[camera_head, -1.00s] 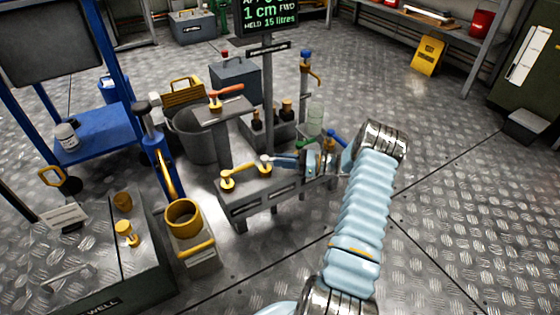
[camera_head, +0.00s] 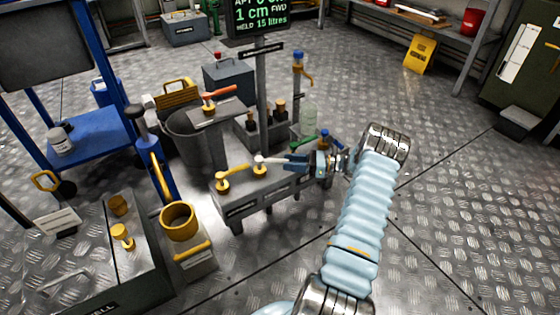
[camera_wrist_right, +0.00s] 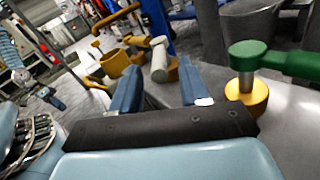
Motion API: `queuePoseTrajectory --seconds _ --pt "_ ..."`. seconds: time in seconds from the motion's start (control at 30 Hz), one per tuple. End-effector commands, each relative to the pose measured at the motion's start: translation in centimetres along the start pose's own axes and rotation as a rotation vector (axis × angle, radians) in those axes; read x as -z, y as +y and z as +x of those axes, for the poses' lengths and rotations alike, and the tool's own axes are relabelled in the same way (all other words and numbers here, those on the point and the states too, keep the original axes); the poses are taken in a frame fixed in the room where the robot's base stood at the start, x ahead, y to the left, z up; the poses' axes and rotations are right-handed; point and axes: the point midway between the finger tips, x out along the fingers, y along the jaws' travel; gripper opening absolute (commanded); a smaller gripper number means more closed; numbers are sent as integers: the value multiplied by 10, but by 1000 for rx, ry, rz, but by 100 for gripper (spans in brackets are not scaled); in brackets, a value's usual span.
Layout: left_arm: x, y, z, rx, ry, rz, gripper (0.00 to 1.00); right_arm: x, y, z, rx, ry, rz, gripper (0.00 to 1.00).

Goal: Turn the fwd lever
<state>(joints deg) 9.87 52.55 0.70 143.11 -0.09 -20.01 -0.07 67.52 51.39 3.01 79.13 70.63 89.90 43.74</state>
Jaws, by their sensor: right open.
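A grey bench (camera_head: 238,207) carries several levers on brass pivots. One has a yellow handle (camera_head: 222,182), one a white tip (camera_head: 260,163), and one a green handle (camera_head: 303,143). I cannot read which is marked fwd. My right gripper (camera_head: 287,161) is open over the bench, just right of the white tip. In the right wrist view the open blue fingers (camera_wrist_right: 160,88) point toward the white-tipped lever (camera_wrist_right: 159,62), which shows between and beyond them. The green lever (camera_wrist_right: 275,60) is close beside the right-hand finger there. My left gripper is not in view.
A dark sign (camera_head: 258,20) stands on a post behind the bench. A yellow cup (camera_head: 179,222) and a blue pump (camera_head: 155,160) stand to the left. A grey bin (camera_head: 193,140) is behind. The floor to the right is open.

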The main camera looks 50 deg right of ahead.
Motion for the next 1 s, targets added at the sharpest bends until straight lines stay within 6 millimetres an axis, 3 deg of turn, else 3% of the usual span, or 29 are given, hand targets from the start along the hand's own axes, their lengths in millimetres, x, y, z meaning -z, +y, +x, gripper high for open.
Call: queuePoseTrajectory --seconds 0.1,0.23,0.5,0.77,0.83,0.93,1.0 --pt "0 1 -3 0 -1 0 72 0 0 -32 3 0 0 45" --pt "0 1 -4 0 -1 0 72 0 0 -60 3 1 0 45" --pt "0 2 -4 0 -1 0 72 1 0 -88 -1 0 1 45" --pt "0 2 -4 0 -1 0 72 0 0 -89 -1 0 1 45" --pt "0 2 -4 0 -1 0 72 1 1 -86 -6 6 2 35" --pt "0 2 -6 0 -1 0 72 7 7 -60 -57 73 10 19" --pt "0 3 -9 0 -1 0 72 17 19 -24 -136 181 12 9"
